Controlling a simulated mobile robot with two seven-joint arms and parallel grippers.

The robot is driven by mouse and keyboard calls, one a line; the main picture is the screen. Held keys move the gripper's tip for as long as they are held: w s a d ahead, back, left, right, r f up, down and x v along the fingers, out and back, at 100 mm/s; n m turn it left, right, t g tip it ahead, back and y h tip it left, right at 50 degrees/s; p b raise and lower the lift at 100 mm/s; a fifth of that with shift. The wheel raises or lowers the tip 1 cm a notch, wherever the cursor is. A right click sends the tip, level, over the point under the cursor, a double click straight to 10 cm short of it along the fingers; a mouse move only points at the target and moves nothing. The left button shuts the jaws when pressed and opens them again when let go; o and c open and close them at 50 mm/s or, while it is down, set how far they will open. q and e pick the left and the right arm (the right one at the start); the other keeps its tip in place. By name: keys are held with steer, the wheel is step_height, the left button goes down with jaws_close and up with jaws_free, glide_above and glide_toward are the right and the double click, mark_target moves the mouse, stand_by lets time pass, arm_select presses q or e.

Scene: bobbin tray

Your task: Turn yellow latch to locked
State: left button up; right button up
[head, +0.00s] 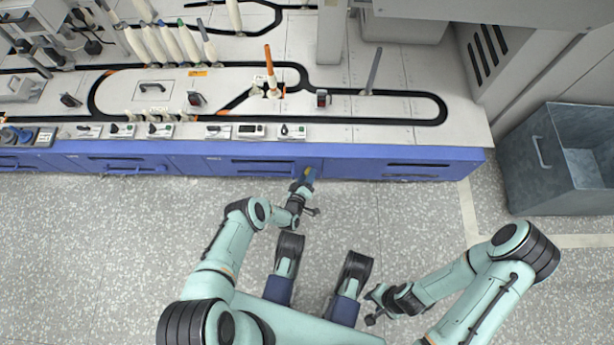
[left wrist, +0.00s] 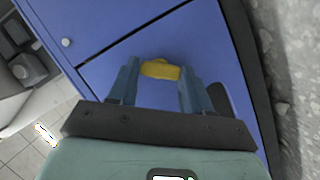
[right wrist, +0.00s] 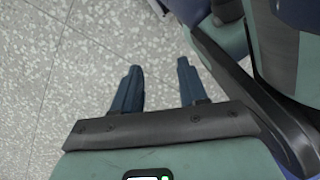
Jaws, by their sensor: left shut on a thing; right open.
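The yellow latch (left wrist: 160,69) sits on the blue front panel (left wrist: 150,45) of the bench. In the left wrist view it lies crosswise between the two fingers of my left gripper (left wrist: 159,78), with its ends at the fingertips. My left gripper is shut on it. In the head view my left gripper (head: 305,180) is at the blue front of the bench, and the latch (head: 307,170) is only a small yellow patch, partly hidden by the gripper. My right gripper (head: 374,304) is open and empty, low over the floor; its spread fingers show in the right wrist view (right wrist: 158,72).
The bench top (head: 400,135) with a black track, bobbins and small control boxes lies above the blue front. A grey bin (head: 535,150) stands at the right. The speckled floor (head: 120,260) is clear at the left.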

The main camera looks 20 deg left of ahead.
arm_select(q)
steer(key=shift+w+d+r+m+g+y, duration=0.15)
steer(key=shift+m+g+y, duration=0.2)
steer(key=shift+m+y, duration=0.65)
steer(key=shift+s+d+m+g+y, duration=0.1)
steer(key=shift+m+g+y, duration=0.35)
steer(key=shift+m, duration=0.95)
steer(key=shift+w+d+r+m+g+y, duration=0.15)
steer(key=shift+m+g+y, duration=0.15)
steer(key=shift+m+y, duration=0.7)
arm_select(e)
steer(key=shift+w+r, duration=0.2)
steer(key=shift+w, duration=0.45)
arm_select(q)
steer(key=shift+f+m+h, duration=0.1)
steer(key=shift+m+h, duration=0.15)
steer(key=shift+m, duration=0.05)
arm_select(e)
steer(key=shift+s, duration=0.1)
arm_select(q)
steer(key=o, duration=1.1)
steer(key=shift+c, duration=0.2)
steer(key=shift+s, duration=0.15)
